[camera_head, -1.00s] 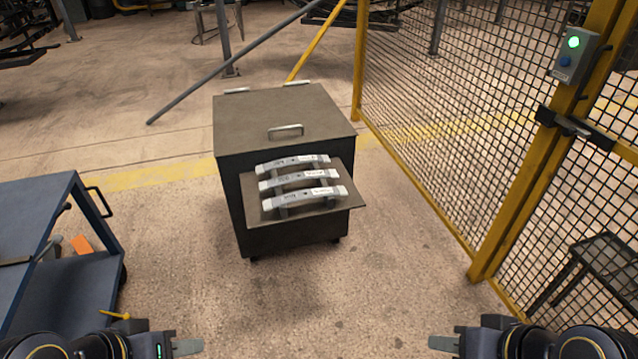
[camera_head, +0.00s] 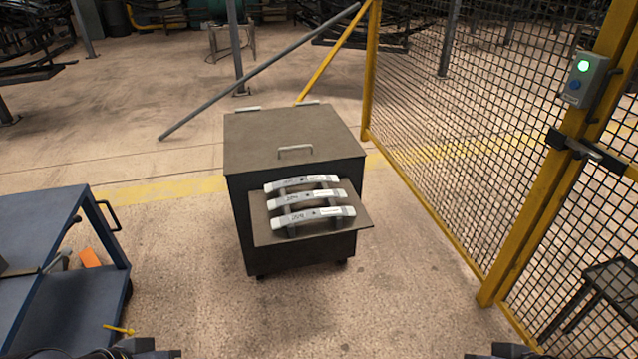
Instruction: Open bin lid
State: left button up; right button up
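The dark bin stands on casters in the middle of the view. Its flat lid (camera_head: 265,137) is shut, with a metal handle (camera_head: 295,150) near the front edge and two small metal pieces at the back edge. My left gripper (camera_head: 165,354) and my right gripper (camera_head: 480,356) show only in part at the bottom edge, well apart from the bin. Their fingertips are mostly cut off, so I cannot see whether they are open.
A blue cart (camera_head: 50,222) stands at the left with an orange item (camera_head: 90,258) on its lower level. A yellow-framed mesh fence (camera_head: 440,130) with a switch box (camera_head: 584,80) runs along the right. The floor before the bin is clear.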

aim_at(311, 132)
jog(key=i+u, duration=0.15)
jog(key=i, duration=0.45)
jog(key=i+l+u, duration=0.1)
jog(key=i, duration=0.55)
jog(key=i+l+u, duration=0.15)
jog(key=i, duration=0.45)
jog(key=i+l+u, duration=0.1)
jog(key=i, duration=0.5)
jog(key=l, duration=0.1)
